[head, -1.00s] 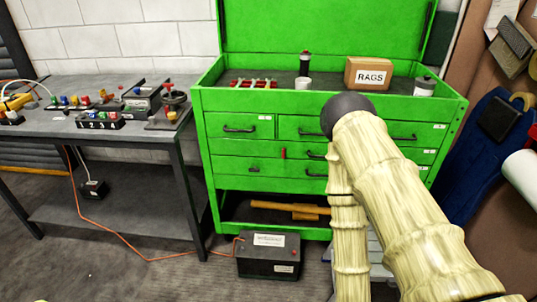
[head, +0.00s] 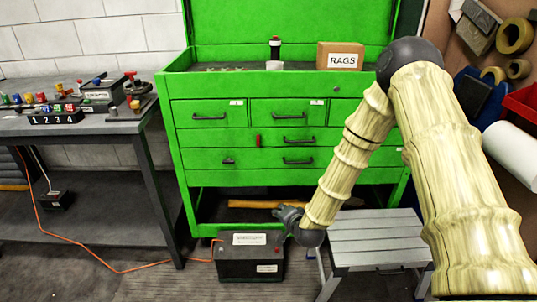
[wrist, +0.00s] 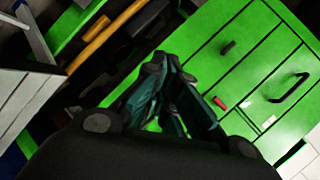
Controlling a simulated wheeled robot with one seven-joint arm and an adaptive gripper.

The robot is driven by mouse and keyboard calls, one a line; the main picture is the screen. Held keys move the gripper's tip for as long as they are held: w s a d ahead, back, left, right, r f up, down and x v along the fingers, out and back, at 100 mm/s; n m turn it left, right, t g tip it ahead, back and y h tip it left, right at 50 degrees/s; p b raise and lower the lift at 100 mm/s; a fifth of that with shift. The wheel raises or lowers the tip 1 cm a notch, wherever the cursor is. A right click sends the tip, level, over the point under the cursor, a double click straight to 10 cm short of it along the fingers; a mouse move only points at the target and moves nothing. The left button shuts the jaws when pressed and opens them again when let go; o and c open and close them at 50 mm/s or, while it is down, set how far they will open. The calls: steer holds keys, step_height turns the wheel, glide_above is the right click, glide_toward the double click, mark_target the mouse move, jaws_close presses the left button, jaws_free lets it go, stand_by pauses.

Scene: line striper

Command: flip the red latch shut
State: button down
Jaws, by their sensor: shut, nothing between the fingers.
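The red latch (head: 258,140) is a small upright red tab on the front of the green tool chest (head: 181,150), between the left and middle drawers. It also shows in the wrist view as a short red tab (wrist: 218,102), right of my fingers. My gripper (head: 284,213) is low in front of the chest, below the drawers and just above the black battery box, well under the latch. In the wrist view my gripper (wrist: 165,63) has its dark teal fingers together with nothing between them, apart from the latch.
A black battery box (head: 250,262) with an orange cable stands on the floor below my gripper. A grey step stool (head: 375,240) stands to its right. A workbench (head: 90,126) with controls is at left. A rags box (head: 340,56) sits on top of the chest.

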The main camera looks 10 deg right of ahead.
steer(key=w+d+r+m+t+b, duration=0.2)
steer(key=w+d+r+m, duration=0.1)
steer(key=w+r, duration=0.4)
steer(key=w+d+r+m+t+h+b, duration=0.1)
steer(key=w+d+r+m+t+b, duration=0.1)
steer(key=w+r, duration=0.4)
step_height(320, 180, up, 2)
steer(key=shift+w+d+r+m+t, duration=0.1)
steer(key=shift+w+d+m+t, duration=0.35)
steer(key=shift+t, duration=0.35)
